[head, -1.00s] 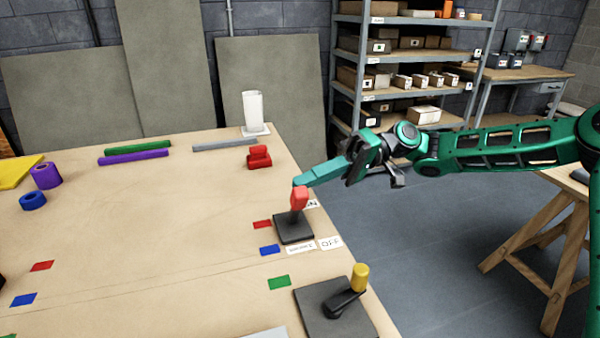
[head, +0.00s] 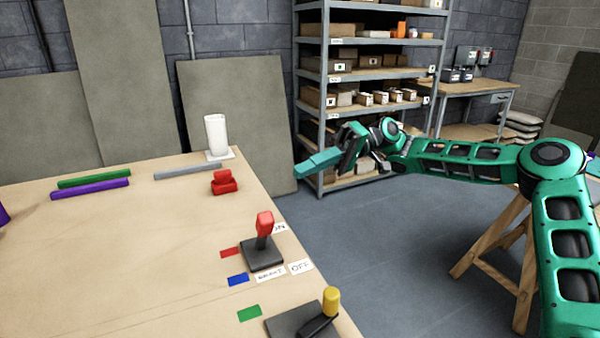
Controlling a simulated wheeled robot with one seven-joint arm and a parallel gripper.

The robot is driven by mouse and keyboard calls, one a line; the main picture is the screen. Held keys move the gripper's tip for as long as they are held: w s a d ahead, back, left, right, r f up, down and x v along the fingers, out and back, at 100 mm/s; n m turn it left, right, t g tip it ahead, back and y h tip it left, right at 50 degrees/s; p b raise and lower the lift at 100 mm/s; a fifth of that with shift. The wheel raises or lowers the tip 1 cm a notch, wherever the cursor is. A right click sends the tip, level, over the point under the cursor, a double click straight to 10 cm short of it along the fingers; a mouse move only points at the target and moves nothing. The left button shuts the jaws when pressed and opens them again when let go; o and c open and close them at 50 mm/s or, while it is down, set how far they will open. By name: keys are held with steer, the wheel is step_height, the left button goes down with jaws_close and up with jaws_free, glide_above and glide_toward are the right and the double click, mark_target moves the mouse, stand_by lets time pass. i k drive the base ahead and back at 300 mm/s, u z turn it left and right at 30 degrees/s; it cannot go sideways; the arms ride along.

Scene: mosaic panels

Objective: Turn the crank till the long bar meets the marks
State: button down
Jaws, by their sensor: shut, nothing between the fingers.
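The crank (head: 318,327), a dark arm with an upright yellow knob (head: 331,301), sits on a dark plate (head: 285,322) at the bottom of the head view, partly cut off. Red (head: 229,252), blue (head: 238,279) and green (head: 250,313) marks lie left of these. Purple (head: 90,189), green (head: 94,178) and grey (head: 187,172) bars lie at the back; I cannot tell which, if any, is the long bar. My gripper (head: 307,171) is shut and empty, beyond the table's right edge, apart from crank and lever.
A red block-like piece (head: 223,183) and a white cylinder (head: 215,136) on a white square stand near the table's back right corner. Shelves (head: 365,95) rise behind my gripper. A wooden trestle (head: 497,245) stands at right. The middle of the tabletop is clear.

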mark_target(331, 294)
steer(key=k, duration=1.5)
